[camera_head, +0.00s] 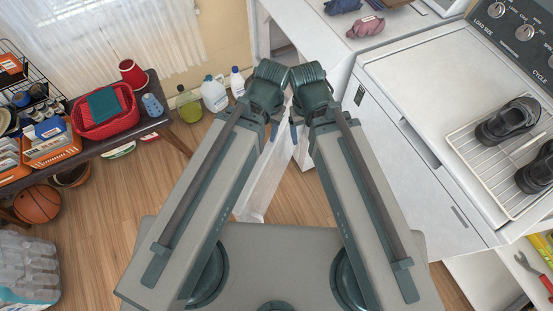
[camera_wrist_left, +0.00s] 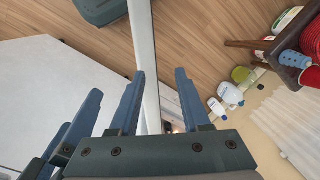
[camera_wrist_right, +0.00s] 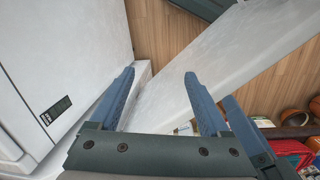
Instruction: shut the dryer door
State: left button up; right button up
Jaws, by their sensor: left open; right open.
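The dryer door is a pale panel (camera_head: 262,188), standing open and partly hidden behind my arms. In the left wrist view it shows as a narrow edge (camera_wrist_left: 145,55) running between the open fingers of my left gripper (camera_wrist_left: 158,88); I cannot tell whether they touch it. In the right wrist view its broad face (camera_wrist_right: 225,70) lies beyond the open fingers of my right gripper (camera_wrist_right: 158,85), which hold nothing. The white dryer body (camera_wrist_right: 60,60), with a dark label, is left of these fingers. In the head view both grippers are close together at the top middle.
A white machine (camera_head: 415,65) with knobs stands at right, carrying a rack with black shoes (camera_head: 505,122). A dark bench (camera_head: 155,105) with a red basket (camera_head: 105,118) is at left. Bottles (camera_head: 214,93) stand by the wall. Wooden floor (camera_head: 130,200) is clear between bench and arms.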

aim_at(251, 205)
jog(key=k+u, duration=0.2)
jog(key=k, duration=0.3)
jog(key=k+j+u, duration=0.2)
jog(key=k, duration=0.35)
jog(key=l, duration=0.1)
